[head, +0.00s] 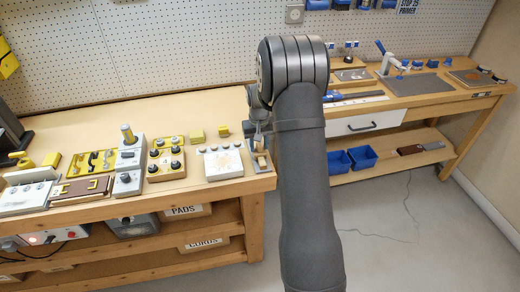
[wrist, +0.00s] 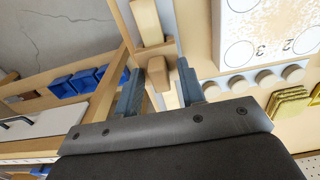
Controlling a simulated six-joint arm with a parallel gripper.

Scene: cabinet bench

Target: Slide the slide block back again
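The slide block (wrist: 157,72) is a small brown wooden block with its end facing the camera in the wrist view. It sits between the two fingers of my gripper (wrist: 158,88), with a visible gap on each side. The fingers are apart. A longer pale wooden piece (wrist: 147,22) lies beyond it in line; I cannot tell whether the two are joined. In the head view, the wooden piece (head: 262,161) shows in a narrow grey-edged holder at the bench's right end. My gripper (head: 259,138) is over this holder, partly hidden by my arm.
A white panel with a row of round knobs (head: 222,162) stands close to the left of the holder. Yellow blocks (head: 197,134) lie behind it. Blue bins (head: 362,157) sit on the lower shelf of the other bench. The bench's right edge is close.

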